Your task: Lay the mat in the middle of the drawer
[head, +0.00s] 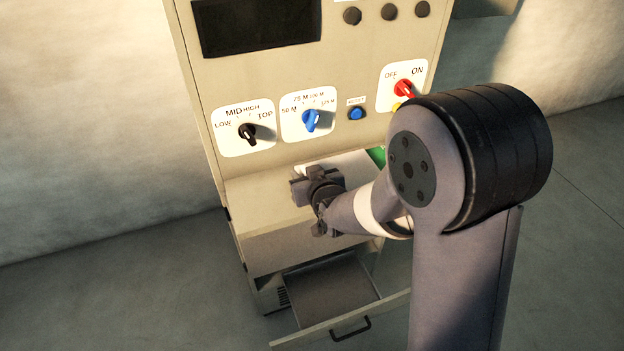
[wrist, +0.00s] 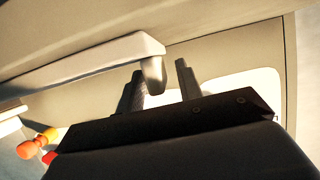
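The drawer (head: 372,322) is pulled out low on the cabinet, with a dark handle on its front. Its floor looks flat and brownish grey; I cannot tell whether a mat lies on it. No mat can be clearly identified in either view. My gripper (head: 308,188) is over the cabinet's ledge, above and behind the open drawer. In the wrist view its two dark fingers (wrist: 162,86) stand apart, with a pale panel behind them. A rounded grey end of a pale bar (wrist: 154,74) shows close to the left finger.
The cabinet panel has a black knob (head: 247,133), a blue knob (head: 311,121), a blue button (head: 357,114) and a red switch (head: 403,89). A green patch (head: 377,156) shows beside my arm. Red and orange parts (wrist: 32,147) show in the wrist view. Floor is clear at left.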

